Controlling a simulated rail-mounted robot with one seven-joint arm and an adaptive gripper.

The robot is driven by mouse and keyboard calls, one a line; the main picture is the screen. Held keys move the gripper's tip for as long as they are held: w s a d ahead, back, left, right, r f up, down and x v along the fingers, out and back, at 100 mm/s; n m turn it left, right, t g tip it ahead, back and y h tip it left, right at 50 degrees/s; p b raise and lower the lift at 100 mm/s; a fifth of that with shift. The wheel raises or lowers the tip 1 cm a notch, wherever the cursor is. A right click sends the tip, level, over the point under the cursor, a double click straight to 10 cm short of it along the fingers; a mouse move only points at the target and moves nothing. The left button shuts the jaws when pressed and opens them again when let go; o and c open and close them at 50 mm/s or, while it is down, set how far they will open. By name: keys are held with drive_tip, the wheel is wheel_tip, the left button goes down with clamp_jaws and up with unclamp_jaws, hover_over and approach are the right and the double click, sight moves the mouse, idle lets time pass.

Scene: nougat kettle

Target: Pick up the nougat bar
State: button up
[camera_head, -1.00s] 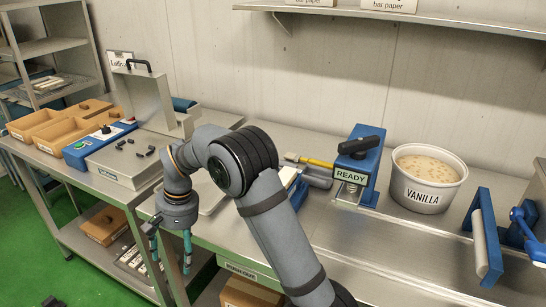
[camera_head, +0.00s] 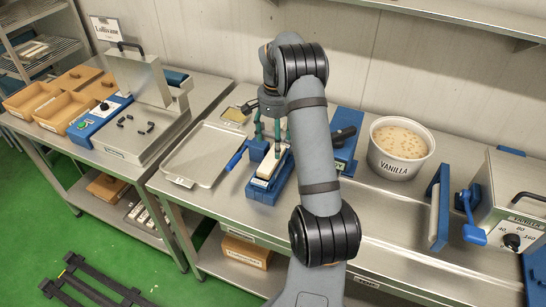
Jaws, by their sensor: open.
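A pale cream bar, which looks like the nougat bar (camera_head: 269,166), lies in a blue fixture (camera_head: 262,194) on the steel table. My gripper (camera_head: 267,138) hangs pointing down over the back end of this fixture. Its two teal fingers are spread apart with nothing seen between them. The fingertips are close to the bar's far end, but I cannot tell whether they touch it. My arm hides the area just right of the fixture.
An empty metal tray (camera_head: 197,155) lies left of the fixture. A vanilla tub (camera_head: 401,148) stands to the right, with a blue upright panel (camera_head: 438,208) beyond it. A steel machine with a raised lid (camera_head: 140,80) stands at the left.

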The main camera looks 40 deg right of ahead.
sight(274, 159)
drive_tip(key=f, duration=0.2)
drive_tip(key=f+p, duration=0.2)
drive_tip(key=f, duration=0.1)
drive_tip(key=shift+s+a+f, duration=0.3)
drive_tip(key=shift+s+a, duration=0.05)
drive_tip(key=shift+w+f+p, duration=0.1)
drive_tip(key=shift+f+p, duration=0.2)
drive_tip(key=shift+f, duration=0.2)
drive_tip(key=shift+c, duration=0.6)
drive_tip(key=c, duration=1.1)
drive_tip(key=shift+r, duration=0.1)
drive_tip(key=shift+c, duration=0.8)
